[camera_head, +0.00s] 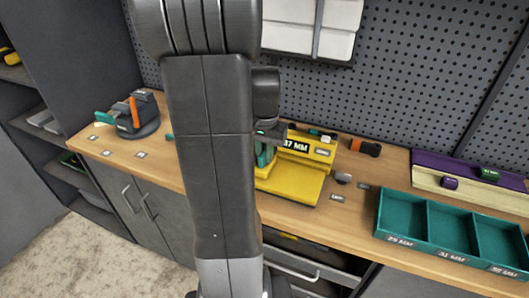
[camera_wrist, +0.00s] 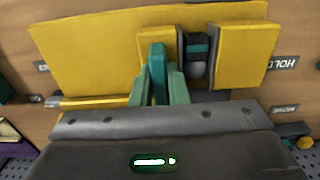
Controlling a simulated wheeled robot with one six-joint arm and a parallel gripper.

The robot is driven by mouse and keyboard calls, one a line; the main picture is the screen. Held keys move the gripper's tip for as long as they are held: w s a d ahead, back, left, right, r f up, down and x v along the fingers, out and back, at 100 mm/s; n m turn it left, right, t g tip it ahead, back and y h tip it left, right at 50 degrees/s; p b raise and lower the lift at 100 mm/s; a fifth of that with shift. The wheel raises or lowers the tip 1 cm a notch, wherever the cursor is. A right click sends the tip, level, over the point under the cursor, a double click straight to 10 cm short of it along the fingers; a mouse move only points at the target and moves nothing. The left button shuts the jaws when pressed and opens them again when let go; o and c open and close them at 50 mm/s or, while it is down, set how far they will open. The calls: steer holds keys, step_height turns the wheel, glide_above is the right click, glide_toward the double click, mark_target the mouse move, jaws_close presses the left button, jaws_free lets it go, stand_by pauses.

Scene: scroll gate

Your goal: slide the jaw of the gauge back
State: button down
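The yellow gauge (camera_head: 291,185) stands on the workbench in the head view, marked "37 MM", partly hidden by my arm. In the wrist view its wide yellow body (camera_wrist: 90,60) is at the left and a smaller yellow block (camera_wrist: 243,55) at the right. A dark piece with a teal band (camera_wrist: 197,58) sits in the gap between them. An upright teal tab (camera_wrist: 158,62) stands in front of the wide part. My gripper (camera_wrist: 158,88) has its pale green fingers on both sides of this tab, seemingly closed on it. The fingertip contact is partly hidden.
Teal bins (camera_head: 430,228) with size labels stand at the right, before a purple and cream rack (camera_head: 470,182). An orange-ended tool (camera_head: 366,148) lies behind the gauge. A dark holder (camera_head: 137,118) stands at the left. A pegboard (camera_head: 420,80) closes the back.

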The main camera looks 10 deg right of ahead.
steer(key=s+d, duration=0.1)
steer(key=d, duration=0.1)
steer(key=s+d, duration=0.2)
steer(key=d, duration=0.1)
steer(key=shift+s+d, duration=0.35)
steer(key=shift+s, duration=0.05)
steer(key=c, duration=1.6)
jaws_free()
steer(key=shift+o, duration=1)
steer(key=shift+s+d, duration=0.1)
steer(key=shift+d, duration=0.05)
